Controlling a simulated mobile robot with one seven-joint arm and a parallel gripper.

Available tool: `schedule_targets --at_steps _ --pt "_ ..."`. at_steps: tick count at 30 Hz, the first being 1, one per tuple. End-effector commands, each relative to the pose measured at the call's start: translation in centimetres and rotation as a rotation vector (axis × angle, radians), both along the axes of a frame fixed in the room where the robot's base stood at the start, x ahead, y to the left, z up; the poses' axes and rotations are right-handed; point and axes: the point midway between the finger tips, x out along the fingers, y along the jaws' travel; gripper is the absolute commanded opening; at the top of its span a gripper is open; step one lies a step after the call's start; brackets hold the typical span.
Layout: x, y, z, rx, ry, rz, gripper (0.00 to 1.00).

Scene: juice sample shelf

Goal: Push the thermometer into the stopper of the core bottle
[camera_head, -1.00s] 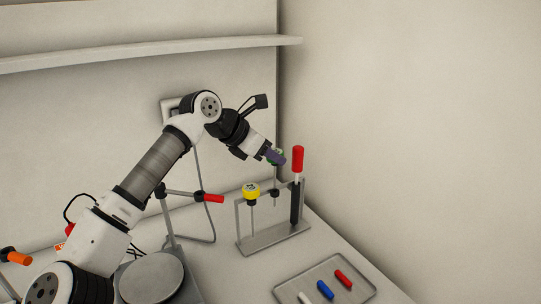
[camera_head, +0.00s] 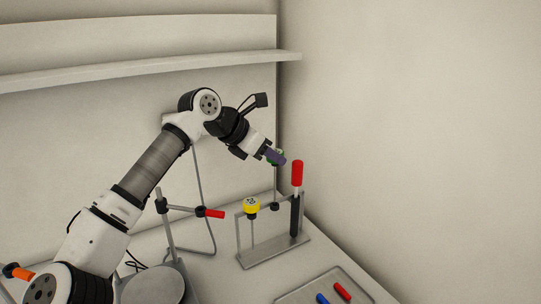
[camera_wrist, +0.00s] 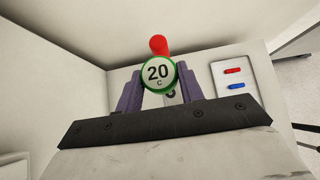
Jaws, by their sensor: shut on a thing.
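A thermometer with a round green-rimmed dial marked "20 C" (camera_wrist: 158,74) is in my gripper (camera_wrist: 160,88), whose purple fingers are shut on its head. In the head view my gripper (camera_head: 276,157) is above the back right of a metal rack (camera_head: 275,252). The thermometer's thin stem (camera_head: 275,182) runs down to a black collar on the rack; I cannot tell whether its tip is still in it. I see no core bottle or stopper that I can identify.
A yellow-headed thermometer (camera_head: 252,204) and a red-handled tool (camera_head: 297,173) stand in the rack. A tray (camera_head: 325,284) with red and blue pieces lies in front. A stand with a red-tipped clamp (camera_head: 213,213) is at left. Walls (camera_head: 420,120) and a shelf (camera_head: 150,66) lie behind.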

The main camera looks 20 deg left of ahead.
Motion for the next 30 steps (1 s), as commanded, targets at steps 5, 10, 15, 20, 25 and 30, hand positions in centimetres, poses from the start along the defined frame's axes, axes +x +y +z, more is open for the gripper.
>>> schedule_targets --at_steps 5,10,15,20,25,30 --pt "0.0 0.0 0.9 0.0 0.0 0.001 0.07" --pt "0.0 0.0 1.6 0.001 -0.001 0.0 0.07" --pt "0.0 0.0 2.3 0.001 -0.001 0.0 0.07" --pt "0.0 0.0 2.7 0.001 -0.001 0.0 0.07" --pt "0.0 0.0 2.7 0.001 -0.001 -0.001 0.07" --pt "0.0 0.0 2.7 0.001 -0.001 -0.001 0.07"
